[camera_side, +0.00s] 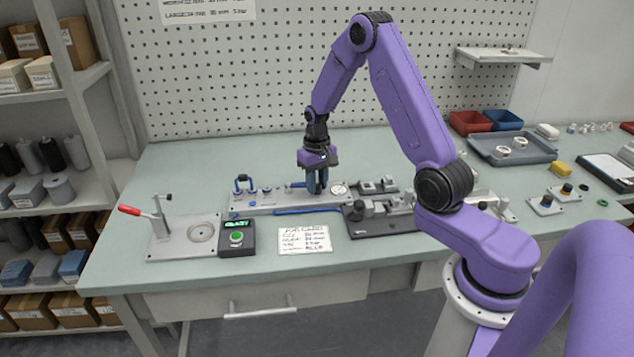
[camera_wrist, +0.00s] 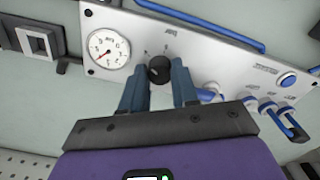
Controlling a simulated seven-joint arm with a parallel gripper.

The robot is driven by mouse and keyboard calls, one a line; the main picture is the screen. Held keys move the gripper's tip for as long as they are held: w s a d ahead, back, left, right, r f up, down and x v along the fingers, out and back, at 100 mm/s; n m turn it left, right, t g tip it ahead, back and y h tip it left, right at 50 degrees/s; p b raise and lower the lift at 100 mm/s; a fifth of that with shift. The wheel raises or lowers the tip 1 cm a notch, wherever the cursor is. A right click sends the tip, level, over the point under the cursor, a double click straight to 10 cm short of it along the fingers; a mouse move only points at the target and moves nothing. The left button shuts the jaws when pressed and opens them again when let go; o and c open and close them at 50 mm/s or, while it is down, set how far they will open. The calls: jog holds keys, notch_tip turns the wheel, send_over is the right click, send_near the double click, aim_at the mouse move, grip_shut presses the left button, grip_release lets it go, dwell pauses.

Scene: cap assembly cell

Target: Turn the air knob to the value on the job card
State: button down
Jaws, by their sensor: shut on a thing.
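The air knob (camera_wrist: 159,69) is a round black knob on a light grey panel (camera_wrist: 215,58) in the wrist view. My gripper (camera_wrist: 159,85) has its two blue-grey fingers on either side of the knob and is shut on it. In the side view my gripper (camera_side: 316,184) points down at the panel (camera_side: 270,206) and hides the knob. A round white gauge (camera_wrist: 108,50) with a red needle sits beside the knob; it also shows in the side view (camera_side: 339,189). The job card (camera_side: 304,239) lies on the bench; its handwriting is too small to read surely.
A blue button (camera_wrist: 288,79) and several small valves are on the same panel. A red-handled press (camera_side: 160,222) and a black box with a green display (camera_side: 237,238) stand at left. Dark fixtures (camera_side: 385,217) stand close on the right.

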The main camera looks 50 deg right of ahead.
dwell(0.3)
jog(key=c, duration=0.8)
grip_release()
jog(key=shift+c, duration=0.2)
notch_tip(320, 180, up, 18)
jog(key=shift+f, duration=0.25)
